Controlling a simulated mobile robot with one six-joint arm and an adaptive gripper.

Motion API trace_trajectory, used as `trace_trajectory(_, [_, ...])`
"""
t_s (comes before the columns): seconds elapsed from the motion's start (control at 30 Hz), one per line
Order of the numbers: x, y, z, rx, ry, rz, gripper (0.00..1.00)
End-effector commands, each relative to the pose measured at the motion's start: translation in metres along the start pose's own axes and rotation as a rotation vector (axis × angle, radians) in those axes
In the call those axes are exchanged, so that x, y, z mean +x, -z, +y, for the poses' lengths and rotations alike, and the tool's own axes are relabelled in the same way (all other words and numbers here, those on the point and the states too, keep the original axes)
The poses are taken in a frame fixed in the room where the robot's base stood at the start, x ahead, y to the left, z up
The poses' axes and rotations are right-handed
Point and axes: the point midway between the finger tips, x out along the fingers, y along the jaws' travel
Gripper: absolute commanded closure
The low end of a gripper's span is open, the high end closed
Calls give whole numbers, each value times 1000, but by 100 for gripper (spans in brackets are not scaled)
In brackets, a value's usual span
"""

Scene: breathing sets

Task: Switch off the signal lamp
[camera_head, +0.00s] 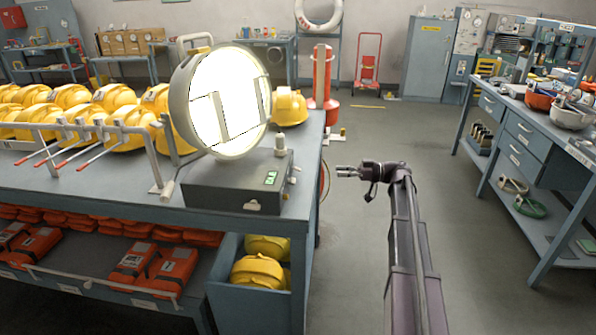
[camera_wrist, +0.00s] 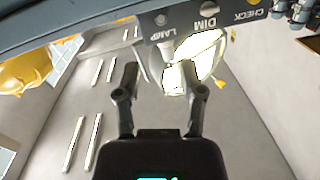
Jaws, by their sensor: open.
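The signal lamp (camera_head: 228,100) stands on the blue-grey table near its right end, and its round face glows bright white. Its grey base box (camera_head: 235,185) has a small green display in front and small controls on its right side. In the wrist view a control panel (camera_wrist: 225,20) crosses the top, marked LAMP, DIM and CHECK. A pale lever-like part (camera_wrist: 167,48) shows below the LAMP label. The lit lamp face (camera_wrist: 203,50) shows behind it. My gripper (camera_head: 342,171) is open and empty, apart from the box on its right. Its fingers also show in the wrist view (camera_wrist: 160,75).
Yellow helmets (camera_head: 115,100) and a metal rack (camera_head: 105,130) fill the table left of the lamp. A red-orange post (camera_head: 322,80) stands behind the table's right end. Floor is clear around my arm; a workbench (camera_head: 530,130) stands at the right.

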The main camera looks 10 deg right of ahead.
Motion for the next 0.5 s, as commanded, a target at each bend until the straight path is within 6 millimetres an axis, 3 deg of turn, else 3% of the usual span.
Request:
trace_trajectory(0.27, [21,0,-1,0,3,-1,49])
trace_trajectory(0.5, [54,0,-1,0,4,-1,49])
